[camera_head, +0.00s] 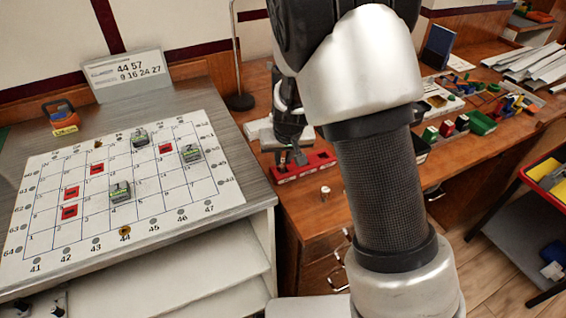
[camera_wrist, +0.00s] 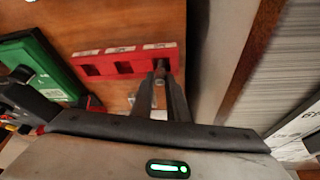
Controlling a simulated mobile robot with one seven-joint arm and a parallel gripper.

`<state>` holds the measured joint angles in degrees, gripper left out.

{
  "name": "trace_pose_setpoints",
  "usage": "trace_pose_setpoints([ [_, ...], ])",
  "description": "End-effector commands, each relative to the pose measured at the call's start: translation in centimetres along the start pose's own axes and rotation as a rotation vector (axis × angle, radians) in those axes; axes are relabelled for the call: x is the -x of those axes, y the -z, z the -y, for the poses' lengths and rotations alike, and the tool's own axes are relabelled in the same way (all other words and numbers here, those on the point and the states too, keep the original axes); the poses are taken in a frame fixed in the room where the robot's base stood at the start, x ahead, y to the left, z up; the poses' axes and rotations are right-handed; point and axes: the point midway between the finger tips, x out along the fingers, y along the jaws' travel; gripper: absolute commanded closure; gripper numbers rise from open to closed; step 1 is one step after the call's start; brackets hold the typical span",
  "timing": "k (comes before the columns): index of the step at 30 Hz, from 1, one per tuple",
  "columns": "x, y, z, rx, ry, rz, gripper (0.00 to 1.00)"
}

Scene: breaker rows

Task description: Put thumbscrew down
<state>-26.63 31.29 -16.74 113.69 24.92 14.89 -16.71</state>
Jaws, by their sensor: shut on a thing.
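My gripper (camera_wrist: 160,72) is shut, its two fingers close together at the right end of a red rack (camera_wrist: 104,68) with a row of labelled pockets. The thumbscrew is mostly hidden between the fingertips; only a small dark bit shows there. In the head view my gripper (camera_head: 292,158) points down at the left part of the red rack (camera_head: 318,168) on the wooden desk. I cannot tell whether the thumbscrew is inside the pocket or just above it.
A small pale cylinder (camera_head: 325,192) stands on the desk in front of the rack. A green tray (camera_wrist: 38,62) lies beside the rack. The grey bench with a white numbered grid board (camera_head: 95,215) is at left. A green bin (camera_head: 481,122) and small parts are at right.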

Motion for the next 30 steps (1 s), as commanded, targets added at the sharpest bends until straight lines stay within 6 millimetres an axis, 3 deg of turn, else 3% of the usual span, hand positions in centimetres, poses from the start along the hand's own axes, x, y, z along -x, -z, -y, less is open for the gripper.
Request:
trace_pose_setpoints([
  [2, -1.1, -0.5, 0.0, -0.001, 0.0, 0.0, 1.0],
  [13, -1.5, -0.6, 0.0, 0.0, 0.0, -0.001, 1.0],
  [14, -1.4, -0.6, 0.0, 0.0, 0.0, -0.001, 0.84],
  [17, -1.3, -0.6, 0.0, 0.0, 0.0, 0.0, 0.67],
  [26, -1.2, -0.5, 0.0, 0.0, 0.0, -0.001, 0.67],
  [30, 0.0, -0.3, 0.1, 0.001, 0.001, -0.003, 0.67],
])
